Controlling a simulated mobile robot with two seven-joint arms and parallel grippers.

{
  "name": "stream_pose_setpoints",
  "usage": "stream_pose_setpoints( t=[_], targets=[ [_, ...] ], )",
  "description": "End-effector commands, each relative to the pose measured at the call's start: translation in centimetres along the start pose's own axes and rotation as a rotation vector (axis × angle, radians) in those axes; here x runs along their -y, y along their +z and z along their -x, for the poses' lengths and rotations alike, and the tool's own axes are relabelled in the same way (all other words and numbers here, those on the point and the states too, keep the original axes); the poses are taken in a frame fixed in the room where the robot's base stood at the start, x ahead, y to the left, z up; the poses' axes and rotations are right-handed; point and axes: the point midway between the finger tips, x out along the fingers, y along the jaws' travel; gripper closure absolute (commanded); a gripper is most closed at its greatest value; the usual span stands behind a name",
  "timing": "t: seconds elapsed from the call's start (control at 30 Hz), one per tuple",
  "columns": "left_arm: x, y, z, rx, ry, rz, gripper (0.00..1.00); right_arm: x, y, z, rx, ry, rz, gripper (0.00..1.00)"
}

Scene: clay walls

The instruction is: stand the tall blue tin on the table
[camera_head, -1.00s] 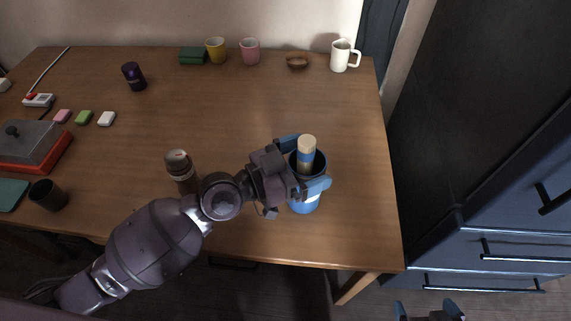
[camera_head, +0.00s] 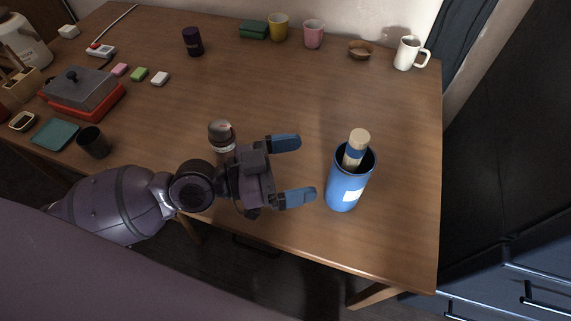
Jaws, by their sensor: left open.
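The tall blue tin (camera_head: 343,191) stands upright on the wooden table (camera_head: 290,95), near its front right part. It has a white label, and a pale cylinder with a blue band (camera_head: 355,149) sticks out of its open top. My left gripper (camera_head: 293,170) is open and empty, its two blue-padded fingers pointing right toward the tin. There is a gap between the fingertips and the tin. My right gripper is not in view.
A brown bottle with a grey cap (camera_head: 221,132) stands right behind my left gripper. A black cup (camera_head: 93,142) and a red-based grill (camera_head: 84,96) are at left. Cups and a white mug (camera_head: 407,53) line the back. Table space behind the tin is clear.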

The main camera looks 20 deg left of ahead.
Motion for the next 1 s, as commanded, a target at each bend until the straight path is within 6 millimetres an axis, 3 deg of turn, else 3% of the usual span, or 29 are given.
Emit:
stream_pose_setpoints(
  t=[0.3,1.0],
  targets=[
    [0.0,0.0,1.8,0.0,0.001,0.003,0.02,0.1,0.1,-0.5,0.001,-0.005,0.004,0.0],
    [0.0,-0.1,1.9,-0.001,0.001,0.001,0.02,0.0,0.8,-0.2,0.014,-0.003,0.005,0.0]
  ],
)
